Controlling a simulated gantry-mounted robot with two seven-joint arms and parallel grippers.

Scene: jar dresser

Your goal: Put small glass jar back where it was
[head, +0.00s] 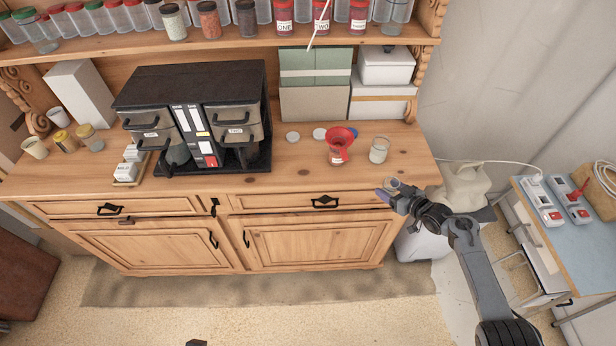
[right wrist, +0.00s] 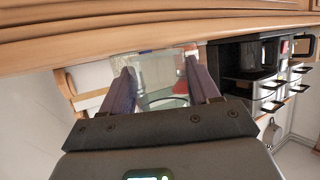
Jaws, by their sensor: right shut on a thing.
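My right gripper (head: 390,190) is at the front right edge of the dresser (head: 270,183) in the head view. In the right wrist view its two fingers (right wrist: 163,88) are closed on the sides of a clear glass jar (right wrist: 160,70). In the head view the small glass jar (head: 394,183) shows only partly at the fingertips. Another glass jar (head: 379,151) with pale contents stands on the dresser top, behind the gripper. A small dark piece at the bottom edge of the head view may be my left gripper (head: 196,343); its fingers cannot be made out.
A red funnel (head: 339,136) sits on a jar left of the pale jar. White lids (head: 292,137) lie nearby. Several jars line the shelf (head: 240,47). The front right top is mostly clear.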

